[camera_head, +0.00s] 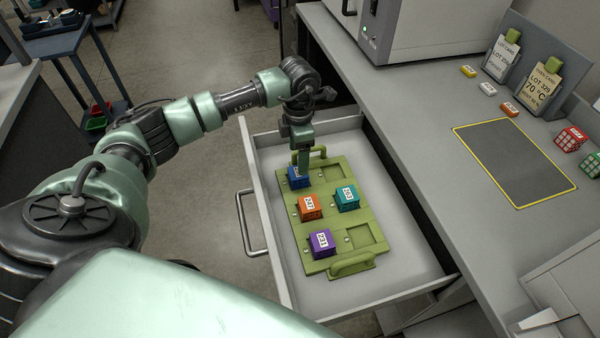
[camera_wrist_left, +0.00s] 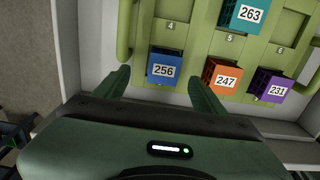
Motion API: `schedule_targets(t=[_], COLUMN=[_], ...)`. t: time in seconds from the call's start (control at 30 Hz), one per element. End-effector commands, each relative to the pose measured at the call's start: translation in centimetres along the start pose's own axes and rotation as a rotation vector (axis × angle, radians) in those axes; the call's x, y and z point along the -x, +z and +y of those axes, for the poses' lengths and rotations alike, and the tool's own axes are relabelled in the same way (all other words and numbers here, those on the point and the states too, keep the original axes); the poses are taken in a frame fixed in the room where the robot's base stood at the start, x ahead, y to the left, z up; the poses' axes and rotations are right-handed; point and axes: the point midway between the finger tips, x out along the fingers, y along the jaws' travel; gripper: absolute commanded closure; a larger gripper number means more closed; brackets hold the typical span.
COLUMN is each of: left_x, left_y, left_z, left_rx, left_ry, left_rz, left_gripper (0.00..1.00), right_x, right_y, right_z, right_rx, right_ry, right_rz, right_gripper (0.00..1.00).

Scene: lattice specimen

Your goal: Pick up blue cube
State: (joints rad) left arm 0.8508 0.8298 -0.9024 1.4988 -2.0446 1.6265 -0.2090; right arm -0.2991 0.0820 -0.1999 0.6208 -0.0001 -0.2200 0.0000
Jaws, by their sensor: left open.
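The blue cube (camera_head: 298,178), labelled 256, sits in a pocket at the far left of the green tray (camera_head: 338,252), inside the open drawer (camera_head: 410,262). My left gripper (camera_head: 303,158) is above the blue cube and covers part of it in the head view. In the left wrist view the blue cube (camera_wrist_left: 164,69) shows ahead of and between the two open fingers (camera_wrist_left: 160,90), with nothing held. My right gripper is in neither view.
An orange cube (camera_head: 310,208) and a teal cube (camera_head: 347,198) sit close to the blue cube. A purple cube (camera_head: 321,244) is nearer. The tray has raised handles (camera_head: 352,265). The drawer walls surround it. A counter (camera_head: 440,120) stands to the right.

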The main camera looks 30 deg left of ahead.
Motion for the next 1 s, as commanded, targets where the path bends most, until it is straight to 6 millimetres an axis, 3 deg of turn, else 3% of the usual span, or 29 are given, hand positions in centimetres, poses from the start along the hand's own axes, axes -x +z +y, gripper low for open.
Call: schedule_targets(t=[0.03,0.27,0.5,0.77,0.87,1.0], left_x=[-1.2,-3.1,-6.9,-7.0,-7.0,-7.0], left_y=[0.0,-0.1,-0.2,-0.2,-0.2,-0.2], left_z=[-0.1,-0.3,-0.7,-0.7,-0.7,-0.7], left_rx=[-0.001,-0.001,-0.002,-0.002,-0.002,-0.002], left_ry=[-0.003,-0.005,-0.006,-0.005,-0.005,-0.005], left_rz=[0.001,-0.002,-0.004,-0.005,-0.005,-0.005], left_gripper=[0.29,0.29,0.29,0.29,0.51,0.90], right_x=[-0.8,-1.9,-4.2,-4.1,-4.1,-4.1], right_y=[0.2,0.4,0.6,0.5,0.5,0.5], right_z=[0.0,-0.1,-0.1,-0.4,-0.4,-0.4], right_rx=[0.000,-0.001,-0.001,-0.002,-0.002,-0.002], right_ry=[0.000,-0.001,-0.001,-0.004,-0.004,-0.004], right_rz=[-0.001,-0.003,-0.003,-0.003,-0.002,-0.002], right_gripper=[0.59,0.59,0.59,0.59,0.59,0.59])
